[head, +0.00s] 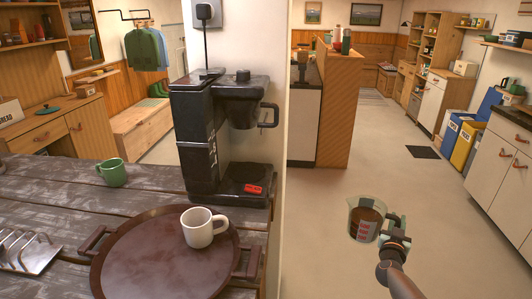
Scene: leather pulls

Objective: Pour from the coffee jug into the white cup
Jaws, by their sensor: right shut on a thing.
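The coffee jug (362,222) is a clear vessel with dark coffee inside and red marks on its side. My right gripper (395,228) is shut on the jug at its right side. It holds the jug roughly upright, in front of the floor and well to the right of the table. The white cup (198,232) stands upright on a round brown tray (150,272), near the tray's right part, with its handle to the right. The jug and the cup are clearly apart. My left gripper is not in view.
A black coffee machine (205,140) stands behind the tray at the right end of the wooden table (60,185). A green mug (112,173) stands at the back left. A metal rack (28,252) lies at the left. A white wall edge (275,150) rises beside the machine.

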